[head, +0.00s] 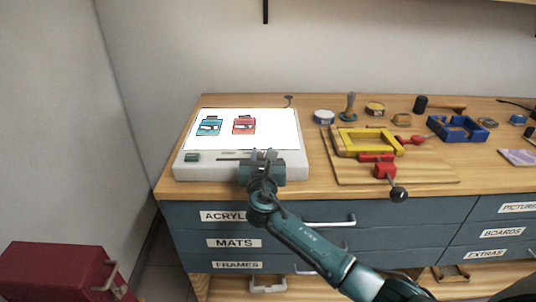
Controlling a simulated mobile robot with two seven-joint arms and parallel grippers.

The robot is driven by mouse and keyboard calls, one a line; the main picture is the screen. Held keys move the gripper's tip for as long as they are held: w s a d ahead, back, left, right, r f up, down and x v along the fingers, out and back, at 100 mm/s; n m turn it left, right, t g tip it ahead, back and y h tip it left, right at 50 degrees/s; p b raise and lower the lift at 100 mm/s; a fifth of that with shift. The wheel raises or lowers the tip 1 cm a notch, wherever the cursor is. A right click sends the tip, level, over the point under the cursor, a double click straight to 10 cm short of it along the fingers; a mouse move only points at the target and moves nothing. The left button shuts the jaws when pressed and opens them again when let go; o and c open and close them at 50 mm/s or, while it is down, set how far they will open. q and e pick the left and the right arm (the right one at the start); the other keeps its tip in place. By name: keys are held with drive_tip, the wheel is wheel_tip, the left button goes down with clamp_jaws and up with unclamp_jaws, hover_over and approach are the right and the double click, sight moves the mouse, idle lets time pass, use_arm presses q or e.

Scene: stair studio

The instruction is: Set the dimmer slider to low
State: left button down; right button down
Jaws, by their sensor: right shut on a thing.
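A white light box (297,170) lies at the left end of the wooden bench top, its lit panel showing two small bottle pictures. Its front strip has a dark slider slot (232,154) and a small teal button (193,157) at the left. My right gripper (261,157) is over the front strip at the right part of the slot. It is shut on the dimmer slider's knob, which the gripper hides. My left gripper is out of view.
Right of the light box are a wooden board with a yellow frame (368,143) and red clamp (384,167), a blue frame (457,129), a brush (348,107) and small tins. Labelled drawers with a handle (330,222) are below. A red cabinet (65,272) stands lower left.

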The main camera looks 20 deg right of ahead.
sight(225, 160)
drive_tip(key=a, duration=0.3)
drive_tip(key=w+a+b, duration=0.1)
drive_tip(key=a, duration=0.1)
drive_tip(key=w+a+b, duration=0.1)
drive_tip(key=a, duration=0.2)
drive_tip(key=shift+w+a+f, duration=0.1)
drive_tip(key=shift+w+a, duration=0.15)
drive_tip(key=shift+a, duration=0.5)
drive_tip(key=c, duration=1.1)
unclamp_jaws()
drive_tip(key=shift+w+a, duration=0.1)
drive_tip(key=shift+w, duration=0.05)
drive_tip(key=p+v, duration=0.1)
drive_tip(key=v, duration=1.2)
